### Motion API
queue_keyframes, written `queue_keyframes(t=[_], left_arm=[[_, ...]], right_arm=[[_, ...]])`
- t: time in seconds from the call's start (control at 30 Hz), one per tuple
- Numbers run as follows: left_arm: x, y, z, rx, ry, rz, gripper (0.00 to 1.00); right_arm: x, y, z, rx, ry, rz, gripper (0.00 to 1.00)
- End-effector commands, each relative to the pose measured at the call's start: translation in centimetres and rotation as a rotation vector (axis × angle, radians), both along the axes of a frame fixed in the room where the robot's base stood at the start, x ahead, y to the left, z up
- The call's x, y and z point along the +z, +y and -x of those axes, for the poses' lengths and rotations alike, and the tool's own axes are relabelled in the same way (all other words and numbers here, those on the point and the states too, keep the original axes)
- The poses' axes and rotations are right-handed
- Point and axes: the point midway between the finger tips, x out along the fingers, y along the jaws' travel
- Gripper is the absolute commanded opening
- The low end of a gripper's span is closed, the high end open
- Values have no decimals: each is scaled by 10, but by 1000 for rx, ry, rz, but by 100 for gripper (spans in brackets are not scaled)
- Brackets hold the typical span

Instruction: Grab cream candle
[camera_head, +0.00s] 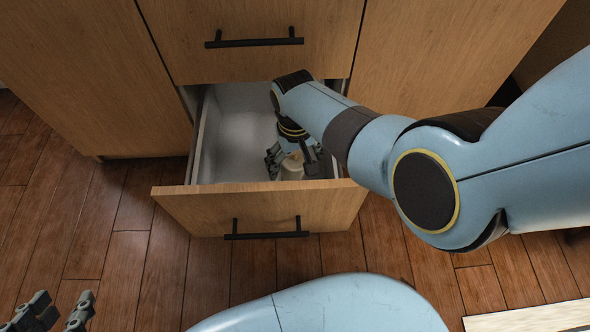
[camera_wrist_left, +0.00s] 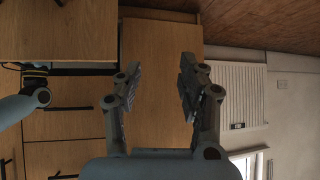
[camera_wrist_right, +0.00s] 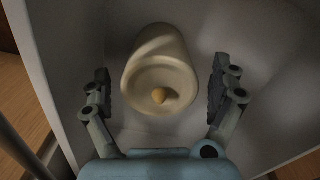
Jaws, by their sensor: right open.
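My left gripper (camera_head: 58,312) is at the lower left of the head view, away from the drawer. In the left wrist view its fingers (camera_wrist_left: 158,85) are apart and empty.
The wooden drawer (camera_head: 258,208) is pulled out, with a white interior and a black handle (camera_head: 266,235). A closed drawer (camera_head: 254,42) is above it. Cabinet panels flank it. The wood floor (camera_head: 110,225) at left is clear.

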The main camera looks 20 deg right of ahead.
Motion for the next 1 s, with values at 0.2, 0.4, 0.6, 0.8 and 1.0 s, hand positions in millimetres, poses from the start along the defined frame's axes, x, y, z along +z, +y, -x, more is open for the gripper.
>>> queue_keyframes(t=[0.2, 0.4, 0.6, 0.8, 1.0], left_arm=[[-11, -3, 12, -12, -124, 4, 40], [-8, -4, 15, -17, -179, 8, 40], [-7, -4, 14, -17, -183, 8, 40], [-7, -4, 14, -18, -182, 7, 40], [-8, -4, 14, -18, -182, 7, 40]], right_arm=[[-19, 0, 1, 0, 2, 0, 94], [-22, 0, 0, 0, 0, 0, 94], [-21, 0, 0, 0, -1, 0, 94], [-22, 0, 0, 0, -1, 0, 70], [-22, 0, 0, 0, 0, 0, 44]])
